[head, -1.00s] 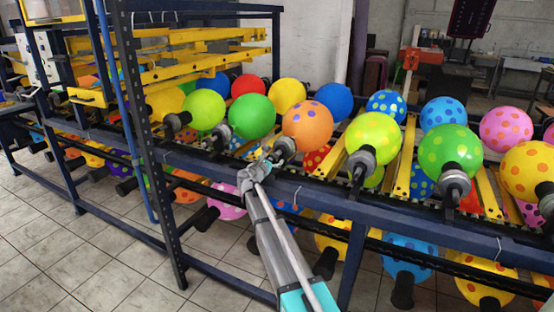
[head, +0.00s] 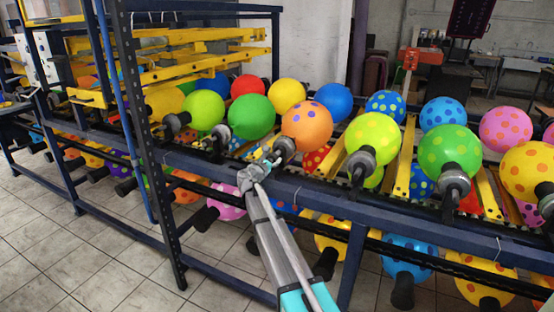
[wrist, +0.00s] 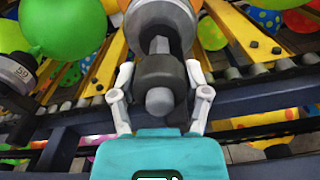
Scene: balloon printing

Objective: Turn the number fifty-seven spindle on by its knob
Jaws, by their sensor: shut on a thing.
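An orange dotted balloon (head: 306,125) sits on a spindle (head: 285,146) in the upper row of the rack. In the wrist view, this spindle's dark knob (wrist: 160,76) with a rounded grey end points towards me. My gripper (wrist: 160,88) has one finger on each side of the knob and is shut on it. In the head view, my gripper (head: 262,168) is at the rack's front rail, at this spindle. No number is readable on the held spindle. A marked spindle (wrist: 14,72) stands to the left, its label too small to read surely.
A green balloon (head: 251,117) is to the left and a lime dotted balloon (head: 374,133) to the right. The blue front rail (head: 400,213) runs below the spindles. A perforated post (head: 145,150) stands left of my arm. Tiled floor (head: 60,225) is open in front.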

